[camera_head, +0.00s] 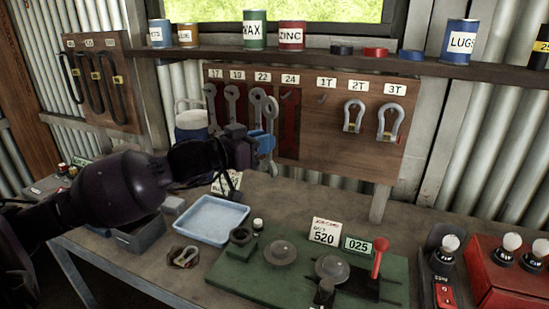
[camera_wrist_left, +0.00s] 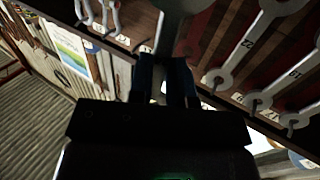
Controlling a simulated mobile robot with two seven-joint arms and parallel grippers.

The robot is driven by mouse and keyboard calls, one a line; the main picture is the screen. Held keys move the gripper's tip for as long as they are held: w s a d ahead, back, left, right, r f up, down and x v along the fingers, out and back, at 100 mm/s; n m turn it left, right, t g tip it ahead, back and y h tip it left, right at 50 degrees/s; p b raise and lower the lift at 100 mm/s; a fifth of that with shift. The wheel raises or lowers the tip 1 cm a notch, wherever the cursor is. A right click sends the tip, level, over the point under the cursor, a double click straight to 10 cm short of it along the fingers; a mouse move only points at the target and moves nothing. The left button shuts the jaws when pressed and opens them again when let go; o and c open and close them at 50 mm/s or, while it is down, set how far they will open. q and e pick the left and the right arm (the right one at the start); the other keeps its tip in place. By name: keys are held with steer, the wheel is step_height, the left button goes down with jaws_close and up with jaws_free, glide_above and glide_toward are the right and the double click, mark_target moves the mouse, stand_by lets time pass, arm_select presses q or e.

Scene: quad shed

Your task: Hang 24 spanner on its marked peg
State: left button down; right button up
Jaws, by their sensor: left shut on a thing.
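The 24 spanner (camera_head: 270,108) is silver and roughly upright, in front of the peg board. My left gripper (camera_head: 264,140), with blue fingers, is shut on its shank; the wrist view shows the spanner (camera_wrist_left: 182,22) between the fingers (camera_wrist_left: 166,85). The 24 place on the board has a white label (camera_head: 290,79) and a dark red painted shape (camera_head: 291,125), with no spanner hanging on it. The held spanner is just left of this shape in the head view. Whether it touches the board or peg cannot be told. My right gripper is not in view.
Other spanners (camera_head: 231,100) hang under labels 17, 19 and 22, close left of the held one. Shackles (camera_head: 388,122) hang to the right. A shelf with tins (camera_head: 291,36) runs above. A blue tray (camera_head: 211,220) and green work mat (camera_head: 240,272) lie on the bench below.

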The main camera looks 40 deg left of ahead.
arm_select(q)
steer(key=shift+w+a+r, duration=0.2)
steer(key=shift+w+r, duration=0.05)
steer(key=shift+w, duration=0.4)
steer(key=shift+w+a+r, duration=0.15)
steer(key=shift+w+r, duration=0.05)
steer(key=shift+w, duration=0.4)
steer(key=w, duration=0.2)
steer(key=shift+w+a+f, duration=0.15)
steer(key=shift+w+a, duration=0.15)
steer(key=shift+w, duration=0.05)
steer(key=shift+w+a, duration=0.1)
steer(key=shift+w, duration=0.3)
steer(key=shift+w+a+f+b, duration=0.15)
steer(key=shift+w+f+b, duration=0.1)
steer(key=shift+w+b, duration=0.35)
steer(key=shift+w+a+f+b, duration=0.25)
steer(key=shift+w+b, duration=0.1)
steer(key=shift+w, duration=0.5)
steer(key=shift+w+a+f+b, duration=0.1)
steer(key=shift+w+f+b, duration=0.15)
steer(key=shift+w+b, duration=0.35)
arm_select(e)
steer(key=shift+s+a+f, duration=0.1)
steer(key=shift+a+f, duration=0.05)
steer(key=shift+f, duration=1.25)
arm_select(q)
steer(key=shift+w, duration=0.1)
